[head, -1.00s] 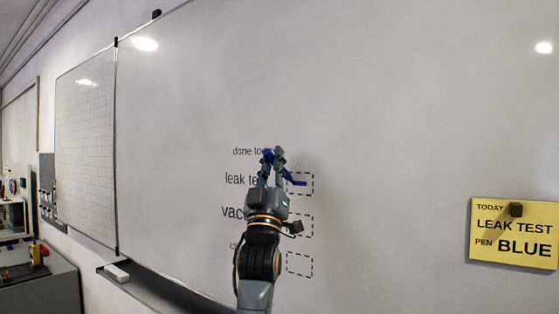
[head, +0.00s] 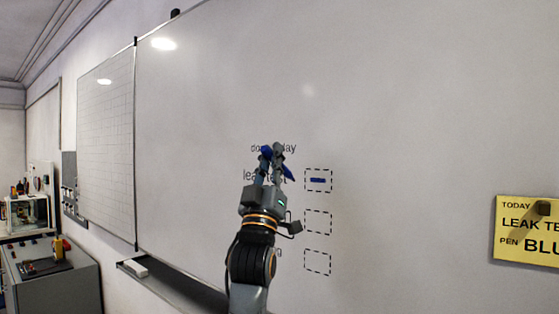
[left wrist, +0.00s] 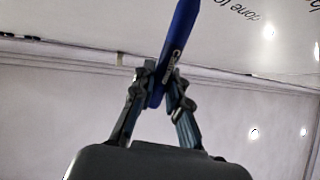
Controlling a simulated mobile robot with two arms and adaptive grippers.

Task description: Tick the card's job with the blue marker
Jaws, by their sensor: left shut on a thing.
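My left gripper (head: 271,151) is shut on the blue marker (head: 288,172), in front of the whiteboard (head: 400,90). In the left wrist view the marker (left wrist: 178,40) stands up between the fingertips (left wrist: 161,86). The dashed box of the leak test row (head: 318,181) has a short, thick blue stroke (head: 318,180) in it. The marker is left of this box, over the row's writing; I cannot tell whether its tip touches the board. The yellow card (head: 528,228) at the right reads TODAY, LEAK TEST, PEN BLUE, partly cut off by the picture edge.
Two empty dashed boxes (head: 318,222) lie below the marked one; my arm hides most of their labels. A pen tray (head: 190,290) with a white eraser (head: 135,267) runs below the board. A gridded board (head: 105,150) and a grey cabinet (head: 50,280) are at the left.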

